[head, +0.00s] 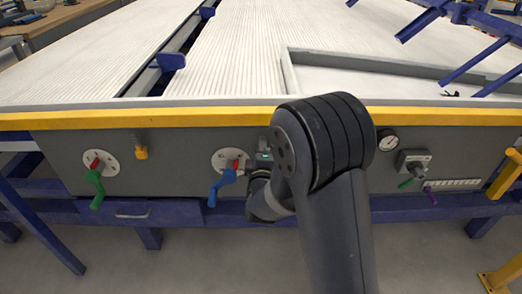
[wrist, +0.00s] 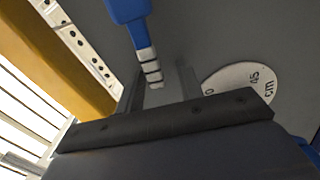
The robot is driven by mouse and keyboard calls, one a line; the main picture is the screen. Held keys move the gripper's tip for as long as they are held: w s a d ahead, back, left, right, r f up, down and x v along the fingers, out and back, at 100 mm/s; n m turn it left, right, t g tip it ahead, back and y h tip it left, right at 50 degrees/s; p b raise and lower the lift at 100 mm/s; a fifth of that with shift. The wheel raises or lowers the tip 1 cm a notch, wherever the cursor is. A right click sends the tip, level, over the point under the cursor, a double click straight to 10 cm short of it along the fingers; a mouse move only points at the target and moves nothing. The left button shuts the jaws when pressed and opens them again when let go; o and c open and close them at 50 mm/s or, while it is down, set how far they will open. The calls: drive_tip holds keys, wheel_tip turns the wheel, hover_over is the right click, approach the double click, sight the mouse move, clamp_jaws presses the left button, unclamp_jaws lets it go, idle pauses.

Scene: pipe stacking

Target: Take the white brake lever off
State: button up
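In the wrist view, a blue part (wrist: 127,10) ends in a white ribbed piece (wrist: 149,66); this may be the white brake lever, but I cannot be sure. My gripper (wrist: 161,82) is open, with its two fingers apart and the white ribbed tip between or just in front of them. I cannot tell whether they touch it. In the head view, my arm covers the middle of the grey panel (head: 330,150), and my gripper's fingers are hidden. No clearly white lever shows there.
A yellow rail (head: 190,117) runs above. The wrist view shows a round dial plate (wrist: 237,78) close by.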

drive_tip(key=s+p, duration=0.1)
drive_tip(key=s, duration=0.9)
drive_tip(key=shift+s+a, duration=0.15)
drive_tip(key=shift+s, duration=0.25)
drive_tip(key=w, duration=0.5)
drive_tip(key=w+b, duration=0.1)
drive_tip(key=w, duration=0.4)
drive_tip(key=shift+w+d, duration=0.2)
drive_tip(key=shift+w, duration=0.15)
drive_tip(key=shift+w+r, duration=0.1)
drive_tip(key=shift+r, duration=0.1)
